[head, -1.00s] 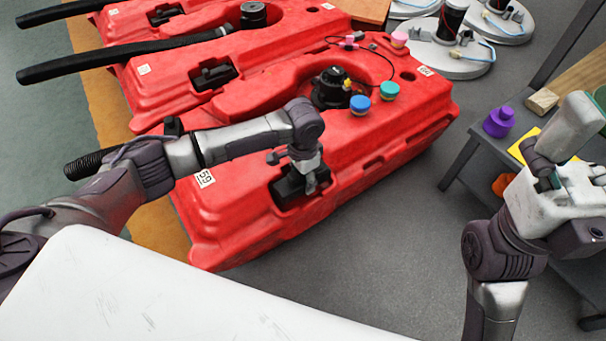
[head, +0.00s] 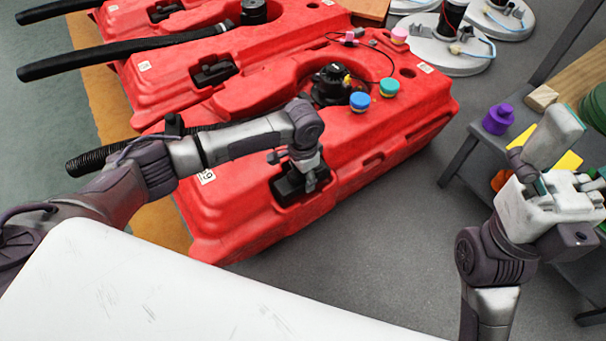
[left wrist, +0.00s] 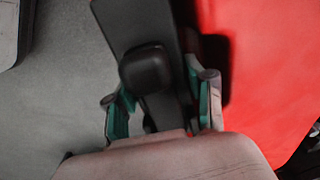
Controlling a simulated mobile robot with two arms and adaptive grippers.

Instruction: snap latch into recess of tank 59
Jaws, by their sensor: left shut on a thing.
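Tank 59 is the nearest red tank (head: 240,215), its number label partly covered by my left arm in the head view. A black latch (head: 285,190) sits at the recess in its near side. My left gripper (head: 310,178) points down at the latch and is shut on it. In the left wrist view the dark latch (left wrist: 140,25), with a rounded black knob, lies between the green-padded fingers (left wrist: 162,112). I cannot tell whether the latch is fully seated. My right gripper (head: 560,165) is held up at the right, away from the tank; its finger opening is unclear.
Blue (head: 360,101) and green (head: 389,88) caps and a black fitting (head: 331,84) stand on the tank top. More red tanks (head: 185,75) lie behind. A grey bench with a purple bottle (head: 498,119) is at the right. Grey floor (head: 400,225) is open between.

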